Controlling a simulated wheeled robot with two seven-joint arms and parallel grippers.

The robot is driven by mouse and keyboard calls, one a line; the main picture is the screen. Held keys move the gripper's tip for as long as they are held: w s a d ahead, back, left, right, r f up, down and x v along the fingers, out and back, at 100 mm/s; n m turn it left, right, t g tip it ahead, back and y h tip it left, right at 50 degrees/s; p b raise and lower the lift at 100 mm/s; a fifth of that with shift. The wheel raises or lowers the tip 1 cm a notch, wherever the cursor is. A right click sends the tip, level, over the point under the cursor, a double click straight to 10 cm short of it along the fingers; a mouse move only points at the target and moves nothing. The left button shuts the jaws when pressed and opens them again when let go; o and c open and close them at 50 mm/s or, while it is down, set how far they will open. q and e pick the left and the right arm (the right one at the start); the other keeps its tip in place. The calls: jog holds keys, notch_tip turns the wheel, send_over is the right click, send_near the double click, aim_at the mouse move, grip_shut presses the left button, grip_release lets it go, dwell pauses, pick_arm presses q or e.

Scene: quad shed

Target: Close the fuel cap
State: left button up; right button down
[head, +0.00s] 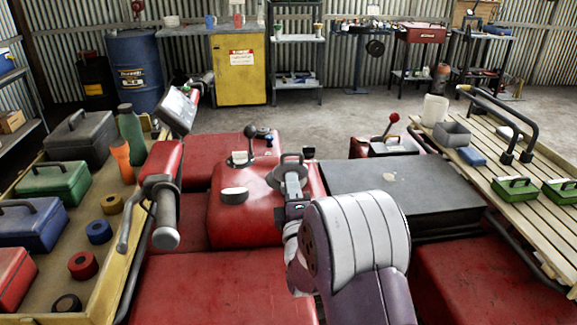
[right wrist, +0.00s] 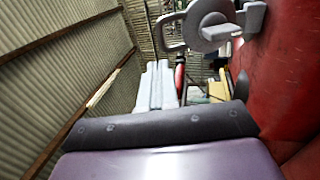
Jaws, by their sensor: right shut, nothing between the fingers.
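The grey metal fuel cap (head: 277,178), a round piece with an upright loop beside it, sits on top of the red tank (head: 236,222) in the middle of the quad. My right gripper (head: 292,181) is shut and empty, right at the cap in the head view and partly covering it. I cannot tell whether they touch. In the right wrist view the grey round piece (right wrist: 208,20) and its loop show at the top, beside the red bodywork (right wrist: 285,70). The cap's hinge and exact angle are hard to make out. My left gripper is out of view.
A pale-topped dark knob (head: 234,195) and a black-knobbed lever (head: 250,133) stand left of the cap. The handlebar grip (head: 165,226) is further left. A dark flat box (head: 400,190) lies to the right. Racks with toolboxes (head: 52,182) flank the quad.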

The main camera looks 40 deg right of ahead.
aim_at(288, 155)
jog(key=p+x, duration=0.1)
jog(key=x, duration=0.5)
jog(key=shift+w+d, duration=0.15)
jog(key=shift+d, duration=0.1)
jog(key=shift+f, duration=0.1)
jog(key=shift+d, duration=0.15)
